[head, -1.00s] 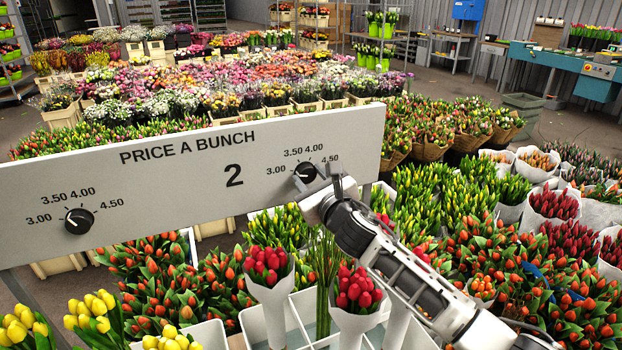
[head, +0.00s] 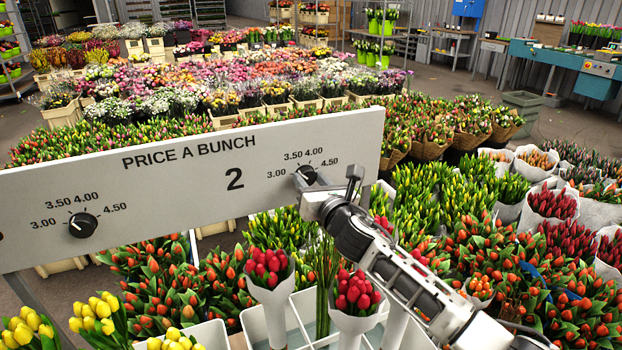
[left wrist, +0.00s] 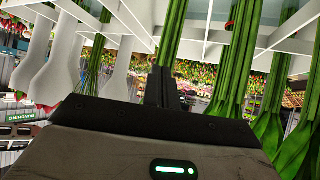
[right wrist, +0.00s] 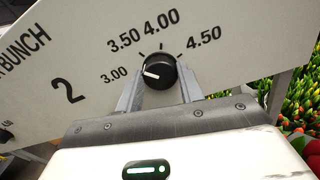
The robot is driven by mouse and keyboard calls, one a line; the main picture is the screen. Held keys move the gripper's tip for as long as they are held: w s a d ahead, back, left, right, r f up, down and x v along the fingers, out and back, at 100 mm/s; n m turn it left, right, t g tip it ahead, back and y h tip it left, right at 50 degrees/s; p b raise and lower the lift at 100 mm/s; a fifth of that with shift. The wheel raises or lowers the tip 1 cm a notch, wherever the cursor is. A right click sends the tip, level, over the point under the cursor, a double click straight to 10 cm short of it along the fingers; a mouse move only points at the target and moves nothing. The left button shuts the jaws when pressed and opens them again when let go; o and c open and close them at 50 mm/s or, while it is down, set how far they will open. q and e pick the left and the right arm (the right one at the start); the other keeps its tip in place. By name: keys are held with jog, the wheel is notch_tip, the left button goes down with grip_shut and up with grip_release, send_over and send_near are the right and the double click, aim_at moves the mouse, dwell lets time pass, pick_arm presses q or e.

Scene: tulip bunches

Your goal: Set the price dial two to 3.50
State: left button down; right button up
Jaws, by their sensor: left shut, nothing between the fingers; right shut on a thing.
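Price dial two (head: 306,174) is a black round knob right of the large "2" on the white price board (head: 200,200). In the right wrist view dial two (right wrist: 160,72) has its white pointer to the left, at about the 3.00 label. The 3.50 label (right wrist: 124,39) is up and left of the knob. My right gripper (head: 322,184) is shut on the knob; in the right wrist view its fingers (right wrist: 160,92) stand at both sides of it. My left gripper (left wrist: 159,84) is shut and empty in the left wrist view, among green stems.
Wrapped red tulips (head: 357,295) stand in a white divided rack (head: 296,328) below the board. White rack walls (left wrist: 120,20) and stems (left wrist: 233,62) surround my left gripper.

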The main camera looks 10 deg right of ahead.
jog(key=shift+m, duration=1.2)
jog(key=shift+f+m, duration=0.1)
jog(key=shift+m, duration=0.7)
jog(key=o, duration=1)
jog(key=shift+s+d, duration=0.55)
jog(key=shift+s, duration=2.1)
jog(key=shift+s+d, duration=0.5)
jog(key=shift+s, duration=2.1)
jog(key=shift+s+d, duration=0.55)
jog(key=shift+s, duration=2.1)
